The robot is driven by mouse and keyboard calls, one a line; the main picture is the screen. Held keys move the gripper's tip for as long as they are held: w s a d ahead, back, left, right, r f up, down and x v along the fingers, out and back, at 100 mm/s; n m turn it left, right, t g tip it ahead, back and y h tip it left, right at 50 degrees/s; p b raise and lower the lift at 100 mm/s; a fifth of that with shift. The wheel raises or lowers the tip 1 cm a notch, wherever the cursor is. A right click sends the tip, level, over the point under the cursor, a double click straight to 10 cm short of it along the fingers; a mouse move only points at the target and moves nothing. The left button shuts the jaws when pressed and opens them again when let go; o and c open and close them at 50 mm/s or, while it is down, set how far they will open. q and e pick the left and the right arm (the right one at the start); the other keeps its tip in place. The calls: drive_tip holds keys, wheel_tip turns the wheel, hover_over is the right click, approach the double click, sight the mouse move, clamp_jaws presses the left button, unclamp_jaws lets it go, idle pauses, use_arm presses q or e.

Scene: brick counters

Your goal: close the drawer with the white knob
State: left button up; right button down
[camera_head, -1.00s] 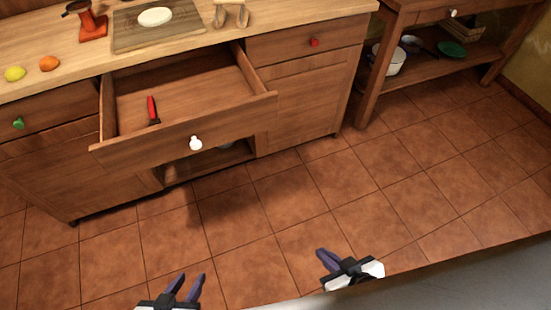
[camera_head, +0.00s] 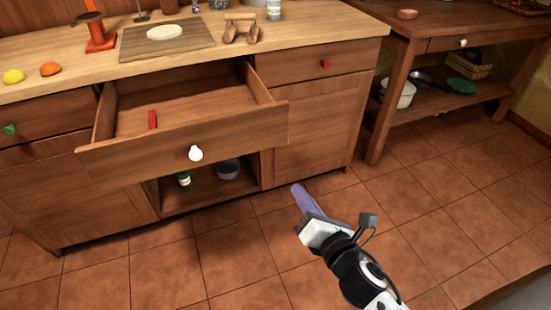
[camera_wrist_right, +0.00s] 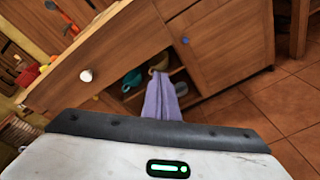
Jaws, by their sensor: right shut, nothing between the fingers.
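The drawer with the white knob (camera_head: 195,153) stands pulled out of the wooden counter, and its front (camera_head: 245,135) juts into the room. A red-handled item (camera_head: 152,119) lies inside it. My right gripper (camera_head: 298,190) is shut and empty, in front of the counter, right of and below the knob, apart from the drawer. In the right wrist view, its purple fingers (camera_wrist_right: 162,98) are together, and the white knob (camera_wrist_right: 86,75) shows to their upper left. My left gripper is not in view.
Drawers with a green knob (camera_head: 9,129) and a red knob (camera_head: 326,63) flank the open one and are shut. Below it is an open shelf with a bowl (camera_head: 228,169). A side table (camera_head: 400,60) stands right, with another white knob (camera_head: 462,43). The tiled floor in front is clear.

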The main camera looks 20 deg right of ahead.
wheel_tip(320, 180, up, 3)
drive_tip(key=w+n+t+b, duration=0.2)
drive_tip(key=w+n, duration=0.1)
drive_tip(key=n, duration=0.4)
drive_tip(key=n+b, duration=0.1)
approach(271, 131)
drive_tip(key=w, duration=0.6)
drive_tip(key=shift+w+f, duration=0.15)
drive_tip(key=shift+f, duration=0.1)
drive_tip(key=shift+w, duration=0.1)
